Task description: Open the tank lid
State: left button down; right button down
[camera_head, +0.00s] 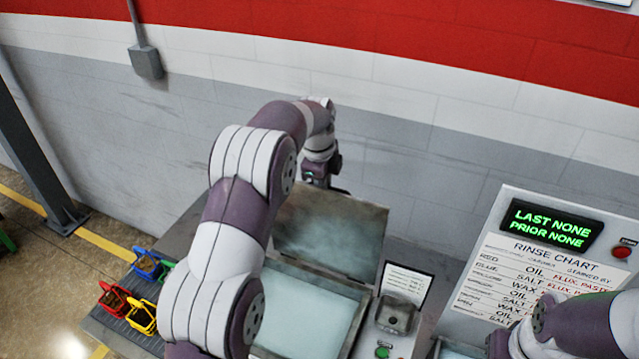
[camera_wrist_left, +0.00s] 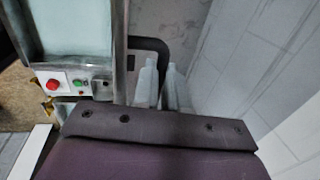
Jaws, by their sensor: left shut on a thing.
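The tank lid (camera_head: 330,228) is a grey plate standing raised at the back of the tank (camera_head: 308,318), whose pale liquid surface shows below it. My left arm reaches over the tank, and my left gripper (camera_head: 320,175) is at the lid's top edge, partly hidden by its own wrist. In the left wrist view, the pale fingers of my left gripper (camera_wrist_left: 160,82) are shut at a black bar handle (camera_wrist_left: 150,44) on the lid (camera_wrist_left: 165,18). My right arm shows at the lower right, but its gripper is out of the picture.
A rinse chart panel (camera_head: 540,265) with a green-lettered display (camera_head: 551,226) stands at the right. A control box (camera_head: 395,315) with a green button is beside the tank. Small red, yellow and blue baskets (camera_head: 116,300) sit at the left. The wall (camera_head: 420,130) is close behind the lid.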

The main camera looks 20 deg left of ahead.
pick_arm(q)
jog(key=shift+s+f, duration=0.1)
jog(key=shift+f, duration=0.35)
jog(key=c, duration=1.2)
grip_release()
jog(key=shift+o, duration=0.2)
jog(key=shift+w+r, duration=0.15)
jog(key=shift+w, duration=0.1)
pick_arm(e)
jog(key=shift+w+a, duration=0.1)
jog(key=shift+w, duration=0.05)
pick_arm(q)
jog(key=shift+s+r, duration=0.1)
